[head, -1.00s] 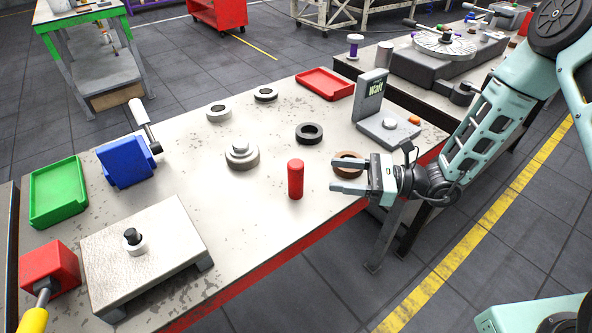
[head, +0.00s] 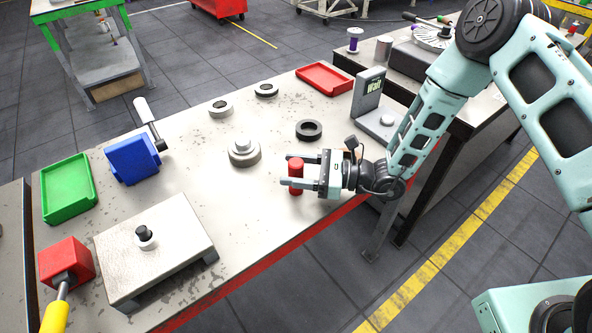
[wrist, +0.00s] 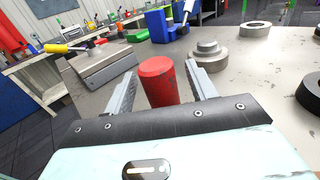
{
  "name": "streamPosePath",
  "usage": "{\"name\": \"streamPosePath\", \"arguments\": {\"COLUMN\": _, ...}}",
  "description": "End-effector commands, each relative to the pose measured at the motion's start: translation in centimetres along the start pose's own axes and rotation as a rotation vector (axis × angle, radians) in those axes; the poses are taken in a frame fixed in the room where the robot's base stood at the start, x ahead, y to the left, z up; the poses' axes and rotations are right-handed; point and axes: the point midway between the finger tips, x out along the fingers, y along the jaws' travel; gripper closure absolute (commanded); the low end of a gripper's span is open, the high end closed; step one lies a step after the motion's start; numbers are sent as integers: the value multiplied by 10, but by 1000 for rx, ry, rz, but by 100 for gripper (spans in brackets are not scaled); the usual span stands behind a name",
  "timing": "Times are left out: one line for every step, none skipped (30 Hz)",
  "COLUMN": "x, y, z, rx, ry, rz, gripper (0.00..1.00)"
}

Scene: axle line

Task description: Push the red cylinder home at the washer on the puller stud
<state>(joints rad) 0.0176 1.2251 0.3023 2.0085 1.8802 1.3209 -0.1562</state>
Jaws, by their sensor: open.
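The red cylinder (head: 297,165) stands upright on the bench near its front edge. My gripper (head: 292,173) is open, with one finger on each side of the cylinder. In the wrist view the cylinder (wrist: 159,80) stands between the fingers, with a gap at least on the left. A pale raised plate (head: 175,251) at the lower left carries a short black stud (head: 143,232) with a white washer (head: 146,243) around its base. Part of the cylinder is hidden by my gripper in the head view.
A grey stepped disc (head: 244,153) stands left of the cylinder. Dark ring (head: 309,130), red tray (head: 325,78), green tray (head: 68,190), blue block (head: 133,160) and red block with yellow handle (head: 66,262) are around. Bench is clear between cylinder and plate.

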Motion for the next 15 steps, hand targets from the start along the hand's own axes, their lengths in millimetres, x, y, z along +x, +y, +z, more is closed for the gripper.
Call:
{"name": "streamPosePath", "arguments": {"x": 0, "y": 0, "z": 0, "rx": 0, "ry": 0, "rz": 0, "gripper": 43}}
{"name": "streamPosePath", "arguments": {"x": 0, "y": 0, "z": 0, "rx": 0, "ry": 0, "rz": 0, "gripper": 43}}
{"name": "streamPosePath", "arguments": {"x": 0, "y": 0, "z": 0, "rx": 0, "ry": 0, "rz": 0, "gripper": 52}}
{"name": "streamPosePath", "arguments": {"x": 0, "y": 0, "z": 0, "rx": 0, "ry": 0, "rz": 0, "gripper": 60}}
{"name": "streamPosePath", "arguments": {"x": 0, "y": 0, "z": 0, "rx": 0, "ry": 0, "rz": 0, "gripper": 68}}
{"name": "streamPosePath", "arguments": {"x": 0, "y": 0, "z": 0, "rx": 0, "ry": 0, "rz": 0, "gripper": 80}}
{"name": "streamPosePath", "arguments": {"x": 0, "y": 0, "z": 0, "rx": 0, "ry": 0, "rz": 0, "gripper": 88}}
{"name": "streamPosePath", "arguments": {"x": 0, "y": 0, "z": 0, "rx": 0, "ry": 0, "rz": 0, "gripper": 96}}
{"name": "streamPosePath", "arguments": {"x": 0, "y": 0, "z": 0, "rx": 0, "ry": 0, "rz": 0, "gripper": 100}}
{"name": "streamPosePath", "arguments": {"x": 0, "y": 0, "z": 1, "rx": -1, "ry": -2, "rz": 0, "gripper": 100}}
{"name": "streamPosePath", "arguments": {"x": 0, "y": 0, "z": 1, "rx": -1, "ry": -2, "rz": 0, "gripper": 100}}
{"name": "streamPosePath", "arguments": {"x": 0, "y": 0, "z": 1, "rx": -1, "ry": -2, "rz": 0, "gripper": 100}}
{"name": "streamPosePath", "arguments": {"x": 0, "y": 0, "z": 1, "rx": -1, "ry": -2, "rz": 0, "gripper": 100}}
{"name": "streamPosePath", "arguments": {"x": 0, "y": 0, "z": 1, "rx": -1, "ry": -2, "rz": 0, "gripper": 100}}
{"name": "streamPosePath", "arguments": {"x": 0, "y": 0, "z": 1, "rx": -1, "ry": -2, "rz": 0, "gripper": 100}}
